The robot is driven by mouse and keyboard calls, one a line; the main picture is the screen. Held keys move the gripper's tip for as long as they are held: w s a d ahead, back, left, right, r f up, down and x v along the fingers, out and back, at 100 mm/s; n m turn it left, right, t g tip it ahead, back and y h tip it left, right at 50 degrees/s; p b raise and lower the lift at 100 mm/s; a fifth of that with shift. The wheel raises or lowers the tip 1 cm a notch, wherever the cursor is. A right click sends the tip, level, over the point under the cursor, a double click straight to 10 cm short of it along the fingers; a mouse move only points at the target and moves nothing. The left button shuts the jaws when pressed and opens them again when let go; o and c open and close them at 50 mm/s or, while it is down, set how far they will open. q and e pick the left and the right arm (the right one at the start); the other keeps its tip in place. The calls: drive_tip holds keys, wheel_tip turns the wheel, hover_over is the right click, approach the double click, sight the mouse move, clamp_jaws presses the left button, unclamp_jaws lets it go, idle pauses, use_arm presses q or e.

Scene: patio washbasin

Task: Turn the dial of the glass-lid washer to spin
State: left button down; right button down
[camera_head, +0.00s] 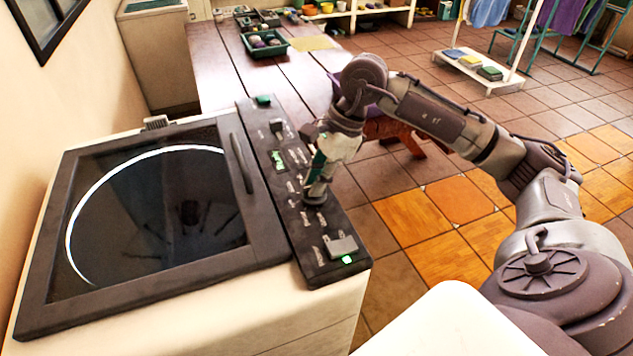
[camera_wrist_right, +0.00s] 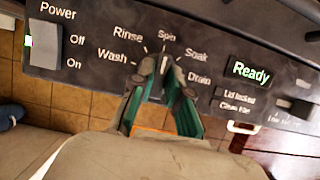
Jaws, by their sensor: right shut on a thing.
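The glass-lid washer (camera_head: 190,285) stands at the left in the head view, its dark glass lid (camera_head: 150,210) closed. Its black control panel (camera_head: 295,215) runs along the right side of the lid. My right gripper (camera_head: 315,193) reaches down onto this panel. In the right wrist view its fingertips (camera_wrist_right: 166,70) are shut on the dial (camera_wrist_right: 164,63), one on each side. Labels Wash, Rinse, Spin, Soak and Drain fan around the dial, with Spin straight above it. The fingers cover much of the dial, so I cannot tell its exact pointing. My left gripper is not in view.
A power switch (camera_wrist_right: 45,45) and a green "Ready" display (camera_wrist_right: 251,70) flank the dial. A wooden table (camera_head: 230,85) with a green tray (camera_head: 265,43) stands beyond the washer. A low white rack (camera_head: 480,70) stands farther right. Tiled floor lies open at the right.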

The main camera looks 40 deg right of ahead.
idle(0.4)
drive_tip(key=c, duration=1.1)
unclamp_jaws()
drive_tip(key=shift+c, duration=0.2)
drive_tip(key=shift+r, duration=0.1)
drive_tip(key=v, duration=1.2)
